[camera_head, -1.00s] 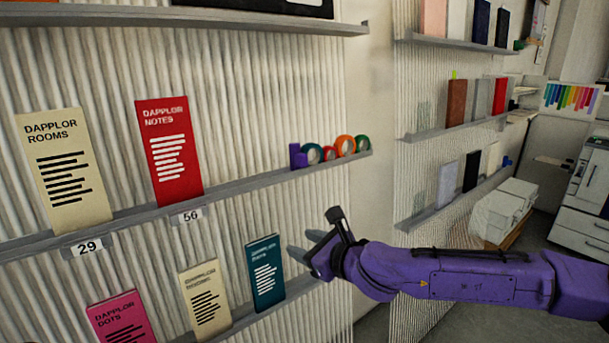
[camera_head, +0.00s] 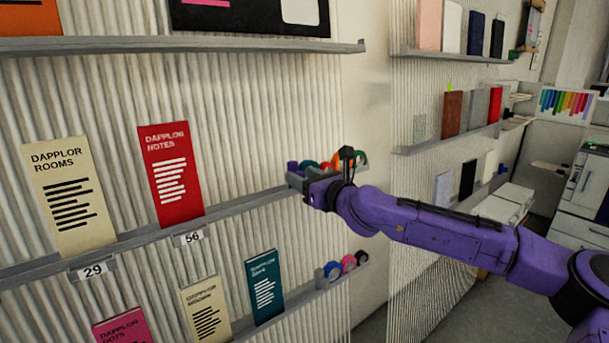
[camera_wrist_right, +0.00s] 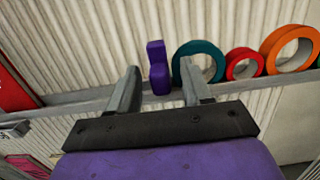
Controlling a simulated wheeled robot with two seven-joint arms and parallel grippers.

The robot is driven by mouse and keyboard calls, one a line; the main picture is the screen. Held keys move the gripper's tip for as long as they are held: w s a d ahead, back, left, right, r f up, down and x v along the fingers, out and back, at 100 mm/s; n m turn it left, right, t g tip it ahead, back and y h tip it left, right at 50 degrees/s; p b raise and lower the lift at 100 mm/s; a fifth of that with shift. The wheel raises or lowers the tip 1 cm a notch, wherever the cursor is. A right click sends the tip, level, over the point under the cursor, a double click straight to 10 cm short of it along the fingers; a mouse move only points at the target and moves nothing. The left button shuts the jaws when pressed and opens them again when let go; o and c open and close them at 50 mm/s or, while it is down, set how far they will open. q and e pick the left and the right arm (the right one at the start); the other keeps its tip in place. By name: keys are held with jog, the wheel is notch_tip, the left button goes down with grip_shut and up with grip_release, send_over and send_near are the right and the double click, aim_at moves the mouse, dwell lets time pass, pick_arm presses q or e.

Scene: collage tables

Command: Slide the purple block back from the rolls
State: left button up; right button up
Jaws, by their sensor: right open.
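The purple block (camera_wrist_right: 159,72) stands upright on the shelf, left of a row of tape rolls. In the right wrist view it shows between the two fingers of my right gripper (camera_wrist_right: 160,90), which is open, and beyond or level with their tips. The teal roll (camera_wrist_right: 183,65) is closest to the block, then a red roll (camera_wrist_right: 244,64) and an orange roll (camera_wrist_right: 290,50). In the head view my right gripper (camera_head: 303,180) is in front of the shelf end and hides much of the block (camera_head: 292,166) and rolls. My left gripper is not in view.
The shelf (camera_head: 240,205) carries a red booklet (camera_head: 170,175) and a cream booklet (camera_head: 70,195) to the left. A lower shelf (camera_head: 300,298) holds more booklets and several rolls. An upper shelf (camera_head: 250,46) runs above.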

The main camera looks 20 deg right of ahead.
grip_shut()
jog(key=s+a+b, duration=0.4)
jog(key=a+b, duration=0.2)
jog(key=a, duration=0.4)
jog(key=shift+a, duration=0.3)
grip_release()
jog(key=shift+b, duration=0.3)
